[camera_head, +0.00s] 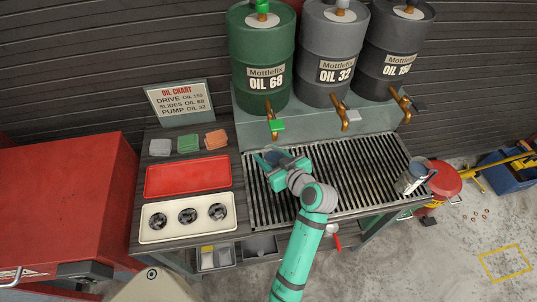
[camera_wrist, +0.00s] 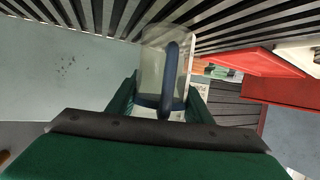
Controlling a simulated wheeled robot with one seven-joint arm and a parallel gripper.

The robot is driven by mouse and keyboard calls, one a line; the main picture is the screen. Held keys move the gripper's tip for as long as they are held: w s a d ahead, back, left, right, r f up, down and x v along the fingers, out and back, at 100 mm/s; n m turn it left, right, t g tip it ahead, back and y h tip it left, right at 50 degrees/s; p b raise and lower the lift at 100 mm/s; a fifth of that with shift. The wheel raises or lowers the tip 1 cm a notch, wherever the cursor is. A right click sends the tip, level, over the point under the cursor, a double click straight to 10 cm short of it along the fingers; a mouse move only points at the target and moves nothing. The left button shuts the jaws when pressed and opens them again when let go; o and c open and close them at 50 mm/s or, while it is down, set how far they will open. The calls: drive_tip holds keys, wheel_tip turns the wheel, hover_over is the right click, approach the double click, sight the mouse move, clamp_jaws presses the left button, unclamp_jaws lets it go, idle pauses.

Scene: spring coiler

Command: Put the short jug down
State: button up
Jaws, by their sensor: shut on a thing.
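My gripper (camera_head: 284,172) is over the left part of the slatted drain grate (camera_head: 357,192), below the OIL 68 tap (camera_head: 275,125). It is shut on a jug; in the wrist view a pale jug (camera_wrist: 153,68) with a dark blue handle (camera_wrist: 171,75) sits between the green fingers (camera_wrist: 160,103). In the head view my gripper hides most of this jug, and only a bluish bit shows. I cannot tell whether its base touches the grate.
Three drums, OIL 68 (camera_head: 262,55), OIL 32 (camera_head: 331,50) and a third (camera_head: 397,45), stand behind the grate with taps over it. The grate's middle is clear.

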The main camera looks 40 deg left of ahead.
drive_tip(key=shift+f, duration=0.1)
drive_tip(key=o, duration=1.1)
drive_tip(key=shift+o, duration=0.2)
drive_tip(key=v, duration=1.2)
drive_tip(key=shift+s, duration=0.1)
